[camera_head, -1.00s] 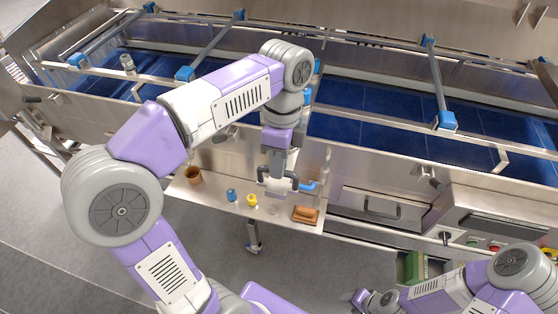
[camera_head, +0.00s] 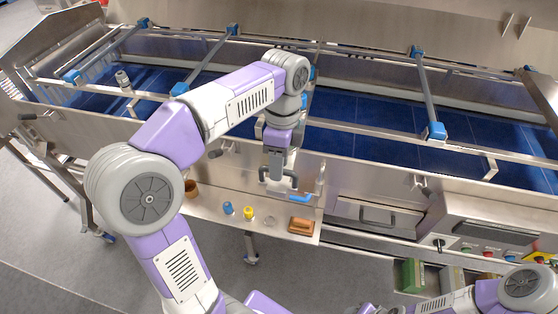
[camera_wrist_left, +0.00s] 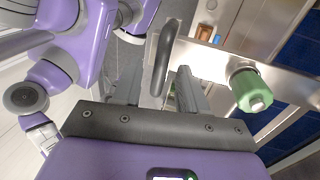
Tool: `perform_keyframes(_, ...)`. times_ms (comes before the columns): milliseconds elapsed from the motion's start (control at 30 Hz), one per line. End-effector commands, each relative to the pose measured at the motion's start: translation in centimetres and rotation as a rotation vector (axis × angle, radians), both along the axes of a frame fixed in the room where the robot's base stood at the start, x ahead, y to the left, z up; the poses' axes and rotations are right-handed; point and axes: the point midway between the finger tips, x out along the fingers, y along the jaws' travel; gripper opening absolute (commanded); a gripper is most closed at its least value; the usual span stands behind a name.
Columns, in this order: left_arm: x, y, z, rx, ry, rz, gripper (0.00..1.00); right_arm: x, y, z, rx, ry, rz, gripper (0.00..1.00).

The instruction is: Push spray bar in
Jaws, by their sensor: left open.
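Several steel bars with blue end blocks cross the blue conveyor in the head view, one at left centre (camera_head: 207,59) and one at right (camera_head: 426,92). I cannot tell which is the spray bar. My left gripper (camera_head: 280,182) points down in front of the steel front wall, above the shelf, open. In the left wrist view its two fingers (camera_wrist_left: 158,88) are apart, and a dark curved handle (camera_wrist_left: 165,55) shows between and beyond them; contact is unclear. A green knob with a pale tip (camera_wrist_left: 250,90) is right of the fingers. My right gripper is mostly cut off at the bottom edge.
The shelf (camera_head: 215,200) below my left gripper carries a brown cup (camera_head: 190,188), a blue bottle (camera_head: 228,208), a yellow bottle (camera_head: 249,212), a blue-handled item (camera_head: 300,198) and a brown brush (camera_head: 300,225). A control panel (camera_head: 490,238) stands at right.

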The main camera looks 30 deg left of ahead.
Motion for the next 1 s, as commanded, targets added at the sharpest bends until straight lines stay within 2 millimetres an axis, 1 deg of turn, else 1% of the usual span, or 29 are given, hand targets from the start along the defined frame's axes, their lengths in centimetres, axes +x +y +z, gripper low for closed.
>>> perform_keyframes(67, 0.1, 0.0, 0.3, 0.000, -0.001, 0.000, 0.42, 0.0, 0.0, 0.1, 0.000, 0.000, 0.000, 0.44)
perform_keyframes(167, 0.3, 0.1, 1.4, 0.000, -0.002, 0.000, 0.42, 0.0, 0.0, 0.2, 0.000, 0.000, 0.000, 0.44)
perform_keyframes(400, 1.1, 0.3, 5.2, -0.001, -0.003, 0.000, 0.42, 0.0, 0.0, 0.9, 0.000, 0.000, 0.000, 0.44)
perform_keyframes(533, 1.3, 0.4, 6.7, 0.000, -0.001, 0.000, 0.42, 0.0, 0.0, 1.2, 0.000, 0.000, 0.000, 0.44)
perform_keyframes(700, 1.4, 0.5, 7.4, 0.000, 0.000, 0.000, 0.42, 0.0, 0.0, 1.3, 0.000, 0.000, 0.000, 0.44)
perform_keyframes(1000, 1.5, 0.5, 7.3, 0.000, 0.000, 0.000, 0.42, 0.0, 0.0, 1.2, 0.000, 0.000, 0.000, 0.44)
